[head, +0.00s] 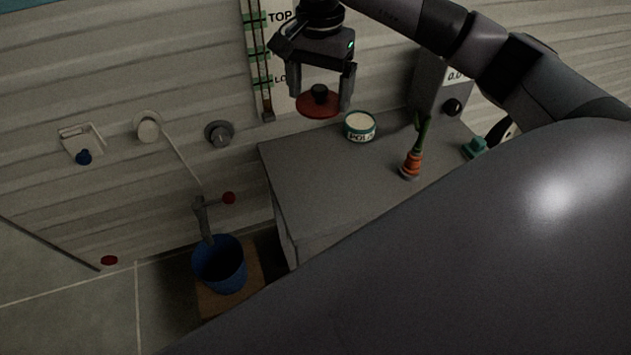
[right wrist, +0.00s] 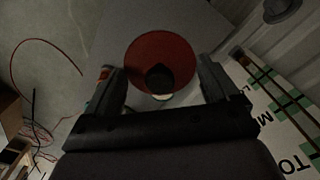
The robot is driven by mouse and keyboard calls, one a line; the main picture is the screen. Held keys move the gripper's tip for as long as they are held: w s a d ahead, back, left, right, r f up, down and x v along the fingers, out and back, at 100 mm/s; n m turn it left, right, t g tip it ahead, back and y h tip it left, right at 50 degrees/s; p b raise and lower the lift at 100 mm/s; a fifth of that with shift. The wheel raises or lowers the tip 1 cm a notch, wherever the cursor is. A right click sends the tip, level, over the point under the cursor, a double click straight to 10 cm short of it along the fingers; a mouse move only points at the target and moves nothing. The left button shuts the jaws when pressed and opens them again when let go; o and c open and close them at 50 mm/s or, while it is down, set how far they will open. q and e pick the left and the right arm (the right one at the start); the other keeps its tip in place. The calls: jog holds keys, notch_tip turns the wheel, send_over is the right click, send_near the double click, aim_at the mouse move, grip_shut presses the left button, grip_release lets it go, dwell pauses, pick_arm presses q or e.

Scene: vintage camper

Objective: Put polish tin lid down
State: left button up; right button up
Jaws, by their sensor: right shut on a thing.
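The polish tin lid (head: 308,105) is a dark red disc with a black knob. My right gripper (head: 320,101) is shut on it and holds it in the air near the wall, above the back edge of the grey counter (head: 320,185). In the right wrist view the lid (right wrist: 140,52) shows between the fingers (right wrist: 160,84). The polish tin (head: 360,127), green with a cream top and lettering, stands on the counter to the right of the lid and below it. My left gripper is not in view.
A small orange pot with a green plant (head: 411,160) and a teal object (head: 475,148) stand on the counter's right side. A grey box with a display (head: 430,85) stands behind. The counter's front left is clear.

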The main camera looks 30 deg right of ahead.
aim_at(317, 180)
jog(key=shift+s+a+f, duration=0.1)
jog(key=shift+a, duration=0.1)
notch_tip(317, 180, down, 20)
jog(key=shift+b, duration=0.35)
jog(key=shift+f, duration=0.15)
jog(key=o, duration=0.8)
notch_tip(317, 180, up, 12)
jog(key=shift+r, duration=0.2)
